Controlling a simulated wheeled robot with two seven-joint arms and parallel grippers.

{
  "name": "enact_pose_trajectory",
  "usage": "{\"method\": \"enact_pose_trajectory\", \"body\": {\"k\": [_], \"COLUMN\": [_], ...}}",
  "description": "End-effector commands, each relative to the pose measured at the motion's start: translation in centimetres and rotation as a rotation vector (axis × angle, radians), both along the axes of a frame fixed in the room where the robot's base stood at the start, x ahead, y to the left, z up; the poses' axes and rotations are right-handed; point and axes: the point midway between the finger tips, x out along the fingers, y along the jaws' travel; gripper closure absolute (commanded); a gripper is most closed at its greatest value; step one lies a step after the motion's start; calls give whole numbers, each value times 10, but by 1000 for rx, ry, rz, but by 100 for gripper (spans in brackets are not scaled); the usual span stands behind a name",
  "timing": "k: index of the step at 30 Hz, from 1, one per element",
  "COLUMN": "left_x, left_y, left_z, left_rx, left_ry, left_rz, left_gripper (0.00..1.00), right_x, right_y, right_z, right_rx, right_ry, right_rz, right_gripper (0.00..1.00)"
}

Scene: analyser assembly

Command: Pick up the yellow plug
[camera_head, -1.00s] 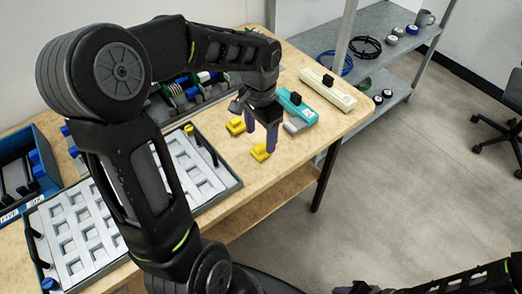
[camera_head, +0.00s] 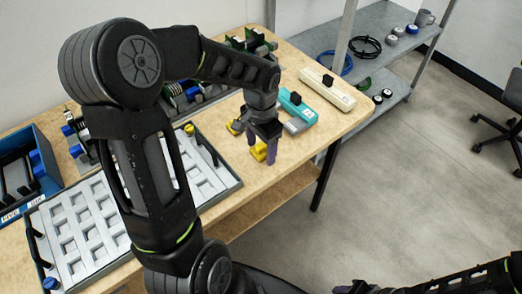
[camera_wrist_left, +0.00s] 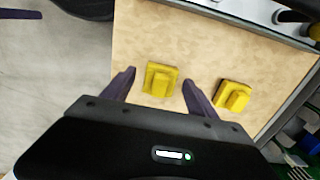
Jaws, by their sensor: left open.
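A yellow plug (camera_head: 259,152) sits on the wooden table, near its front edge. A second yellow plug (camera_head: 234,127) sits a little farther back and left, partly hidden by my gripper. My left gripper (camera_head: 262,149) is open and points down over the front plug. In the left wrist view, the front plug (camera_wrist_left: 160,79) lies between the spread purple fingertips (camera_wrist_left: 159,84), apart from both. The other plug (camera_wrist_left: 233,96) lies outside the right-hand finger. My right gripper (camera_head: 349,289) is cut off at the bottom edge, so its jaws do not show clearly.
A teal block (camera_head: 298,106), a grey part (camera_head: 294,126) and a cream block (camera_head: 327,88) lie right of the gripper. A grey tray with white compartments (camera_head: 232,184) lies left of the plugs. A blue bin (camera_head: 45,181) stands at far left.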

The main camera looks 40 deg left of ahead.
Motion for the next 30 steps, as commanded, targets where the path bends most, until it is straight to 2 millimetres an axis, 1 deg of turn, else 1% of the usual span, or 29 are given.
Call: {"method": "enact_pose_trajectory", "body": {"k": [8, 30], "left_x": [0, 0], "left_y": [0, 0], "left_z": [0, 0], "left_rx": [0, 0], "left_ry": [0, 0], "left_rz": [0, 0], "left_gripper": [33, 93], "right_x": [0, 0], "right_y": [0, 0], "right_z": [0, 0], "right_rx": [0, 0], "right_ry": [0, 0], "right_rz": [0, 0], "right_gripper": [55, 55]}}
